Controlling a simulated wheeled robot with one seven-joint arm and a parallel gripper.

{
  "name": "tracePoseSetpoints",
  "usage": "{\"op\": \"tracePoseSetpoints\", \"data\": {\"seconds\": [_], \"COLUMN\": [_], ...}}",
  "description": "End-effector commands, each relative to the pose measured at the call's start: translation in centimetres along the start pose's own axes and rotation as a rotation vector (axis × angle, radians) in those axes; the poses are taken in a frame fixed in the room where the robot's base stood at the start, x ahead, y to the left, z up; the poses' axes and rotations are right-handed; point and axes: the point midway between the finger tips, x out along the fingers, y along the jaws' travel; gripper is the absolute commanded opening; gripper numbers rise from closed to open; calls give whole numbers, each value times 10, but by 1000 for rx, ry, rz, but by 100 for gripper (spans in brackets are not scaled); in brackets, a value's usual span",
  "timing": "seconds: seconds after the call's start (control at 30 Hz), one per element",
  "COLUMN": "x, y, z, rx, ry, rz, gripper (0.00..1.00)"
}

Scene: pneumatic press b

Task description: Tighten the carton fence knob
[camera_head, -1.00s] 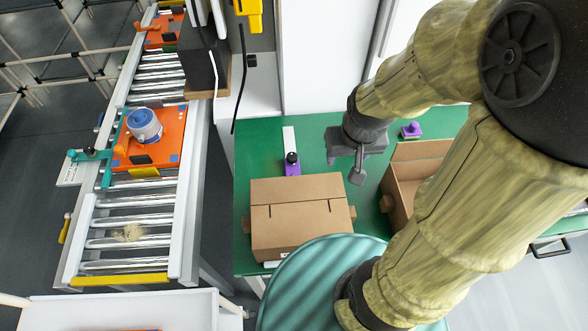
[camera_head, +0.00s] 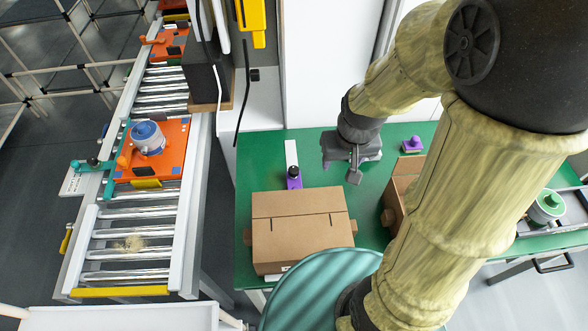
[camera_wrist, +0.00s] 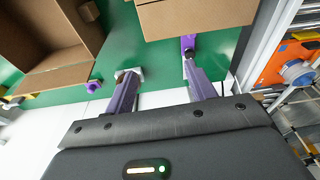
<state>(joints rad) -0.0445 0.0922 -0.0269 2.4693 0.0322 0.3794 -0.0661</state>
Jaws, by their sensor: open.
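The carton fence is a small purple block with a black knob (camera_head: 292,172) on top, at the end of a white rail (camera_head: 291,152) on the green table. It sits just behind the closed brown carton (camera_head: 300,228). My gripper (camera_head: 354,172) hangs to the right of the knob and appears above the table. In the wrist view my gripper (camera_wrist: 159,65) has its two fingers spread with nothing between them. The purple fence part (camera_wrist: 187,42) shows just past the right fingertip, beside the carton's edge (camera_wrist: 195,25). The knob's top is hard to make out there.
An open carton (camera_wrist: 45,40) lies to the right of the closed one in the head view, near another purple block (camera_head: 412,143). A teal ribbed round surface (camera_head: 320,290) is in front. A roller conveyor with an orange pallet (camera_head: 170,155) stands left.

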Motion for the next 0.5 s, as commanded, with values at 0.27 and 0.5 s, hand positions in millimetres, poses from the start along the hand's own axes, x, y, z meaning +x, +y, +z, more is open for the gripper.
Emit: {"op": "tracePoseSetpoints", "data": {"seconds": [0.27, 0.5], "x": [38, 87], "y": [-26, -57], "z": [-71, -119], "rx": [-165, -328], "ry": [-88, -155], "rz": [-27, -39], "gripper": [55, 55]}}
